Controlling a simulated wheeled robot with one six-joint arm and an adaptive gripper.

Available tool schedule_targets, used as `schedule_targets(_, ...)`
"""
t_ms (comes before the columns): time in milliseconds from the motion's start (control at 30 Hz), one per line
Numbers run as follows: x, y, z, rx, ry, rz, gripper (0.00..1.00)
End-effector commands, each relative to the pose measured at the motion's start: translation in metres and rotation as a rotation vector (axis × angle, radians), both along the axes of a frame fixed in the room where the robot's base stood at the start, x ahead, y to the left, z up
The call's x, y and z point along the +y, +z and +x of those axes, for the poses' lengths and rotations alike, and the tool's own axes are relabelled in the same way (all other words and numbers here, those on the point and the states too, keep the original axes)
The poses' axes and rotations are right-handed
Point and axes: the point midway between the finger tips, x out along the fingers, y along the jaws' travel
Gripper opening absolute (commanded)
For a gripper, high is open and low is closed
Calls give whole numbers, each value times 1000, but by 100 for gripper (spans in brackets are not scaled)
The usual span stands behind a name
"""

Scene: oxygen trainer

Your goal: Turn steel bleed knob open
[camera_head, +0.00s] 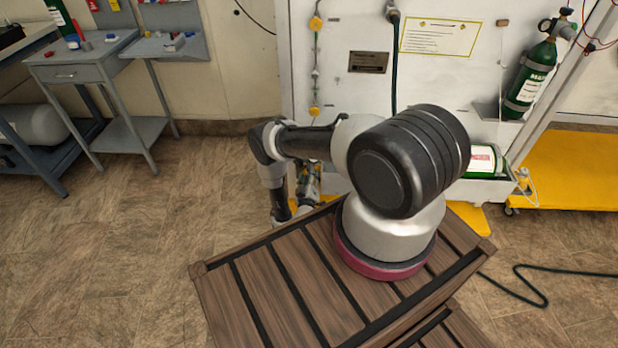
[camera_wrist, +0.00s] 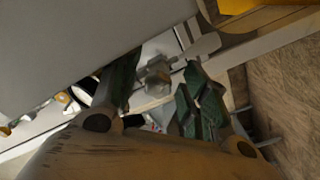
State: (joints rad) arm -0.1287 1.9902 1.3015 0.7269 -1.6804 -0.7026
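A small grey metal fitting (camera_wrist: 158,80) shows in the wrist view between my gripper's fingers, with a flat grey paddle-like piece (camera_wrist: 198,47) up and right of it. It looks like the steel bleed knob, but the view is dim and I cannot be sure. My gripper (camera_wrist: 163,64) is open, its green-padded fingers on either side of the fitting. I cannot tell whether either finger touches it. In the head view my arm hides most of the gripper and I cannot make out the knob.
The white oxygen trainer panel (camera_head: 455,75) stands behind my arm, with a green cylinder (camera_head: 532,75) at its right. A grey side table (camera_head: 75,73) stands at the left. A dark hose (camera_head: 530,290) lies on the floor at right. The left floor is clear.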

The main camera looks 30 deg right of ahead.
Motion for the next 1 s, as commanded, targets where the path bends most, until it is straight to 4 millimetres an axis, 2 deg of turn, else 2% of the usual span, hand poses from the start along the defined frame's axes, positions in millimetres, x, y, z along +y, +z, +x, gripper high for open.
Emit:
schedule_targets(233,1,1,0,-2,-1,0,46)
schedule_targets(367,8,0,-10,-1,1,1,46)
schedule_targets(800,59,0,-84,1,4,-1,46)
schedule_targets(1000,67,0,-98,-1,1,0,46)
